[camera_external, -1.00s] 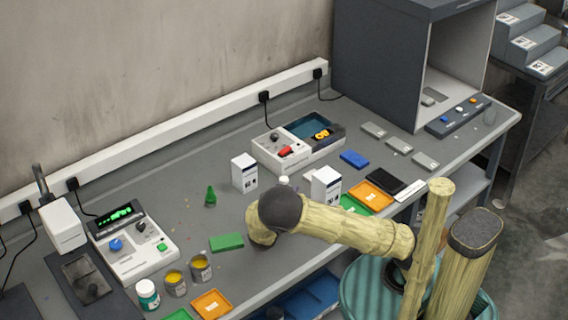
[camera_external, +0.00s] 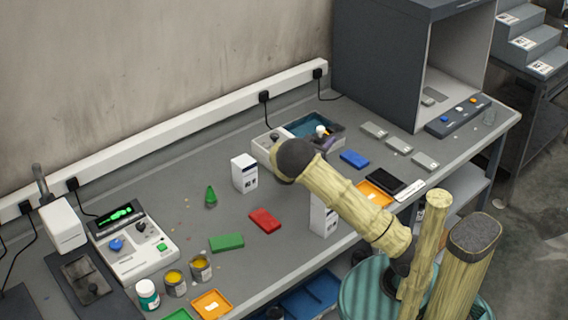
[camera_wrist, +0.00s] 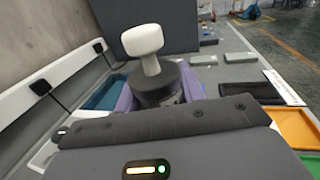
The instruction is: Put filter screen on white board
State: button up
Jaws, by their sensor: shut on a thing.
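My gripper (camera_wrist: 158,92), with purple fingers, is shut around a dark round piece with a white knob on top (camera_wrist: 146,42). The knob also shows in the external view (camera_external: 321,130), in front of the blue tray of the white device. The underside of the held piece is hidden, and I cannot tell whether it is the filter screen. A narrow white plate (camera_external: 411,190) lies beside a black tablet near the front edge of the bench. I cannot tell whether this plate is the white board.
A white box (camera_external: 244,173) stands left of my arm; another (camera_external: 322,215) is partly behind it. A red block (camera_external: 265,220) and green block (camera_external: 226,242) lie on the bench. A blue block (camera_external: 354,159) and an orange tray (camera_external: 375,193) are to the right.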

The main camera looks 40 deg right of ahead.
jog(key=shift+f, duration=3.15)
jog(key=shift+f+p, duration=0.35)
jog(key=shift+f, duration=1.5)
jog(key=shift+f, duration=0.1)
jog(key=shift+f, duration=0.1)
jog(key=o, duration=1.1)
jog(key=shift+a+r, duration=0.15)
jog(key=shift+r, duration=0.05)
